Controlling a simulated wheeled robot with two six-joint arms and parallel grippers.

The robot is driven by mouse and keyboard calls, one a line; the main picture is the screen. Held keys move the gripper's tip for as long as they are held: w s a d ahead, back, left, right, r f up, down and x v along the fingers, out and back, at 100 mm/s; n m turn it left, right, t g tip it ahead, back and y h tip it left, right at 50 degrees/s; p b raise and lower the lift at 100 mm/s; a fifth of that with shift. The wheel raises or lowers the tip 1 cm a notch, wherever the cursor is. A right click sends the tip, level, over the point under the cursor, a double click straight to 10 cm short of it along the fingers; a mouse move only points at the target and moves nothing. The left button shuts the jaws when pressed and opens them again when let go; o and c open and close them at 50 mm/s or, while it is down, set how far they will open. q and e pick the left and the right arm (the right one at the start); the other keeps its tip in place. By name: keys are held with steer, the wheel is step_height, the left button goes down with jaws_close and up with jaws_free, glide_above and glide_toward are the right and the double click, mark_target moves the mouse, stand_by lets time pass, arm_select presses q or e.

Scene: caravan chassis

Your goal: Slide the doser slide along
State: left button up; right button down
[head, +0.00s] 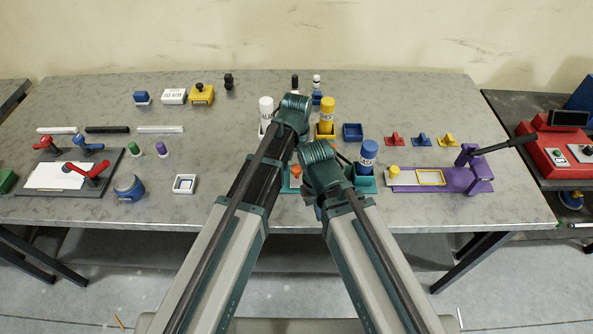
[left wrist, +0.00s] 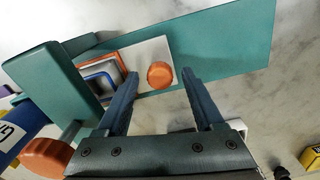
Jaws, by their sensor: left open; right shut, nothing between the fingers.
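The light doser slide (left wrist: 146,57) with a round orange knob (left wrist: 159,75) lies on a long teal base plate (left wrist: 230,40). An orange-rimmed frame with a blue frame inside it (left wrist: 97,78) sits at its left, next to a teal block (left wrist: 48,80). In the left wrist view my left gripper (left wrist: 160,78) is open, its fingertips on either side of the knob with gaps between; contact is not visible. In the head view the orange knob (head: 296,171) shows between my arms, which hide most of the teal device. My right gripper's fingers are hidden behind my right arm.
A blue labelled bottle (head: 368,156) stands at the teal device's right. A purple device (head: 455,180) with a lever is further right. A yellow bottle (head: 327,117) and a white bottle (head: 266,112) stand behind.

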arm_select(q)
jaws_close()
stand_by(0.4)
stand_by(1.1)
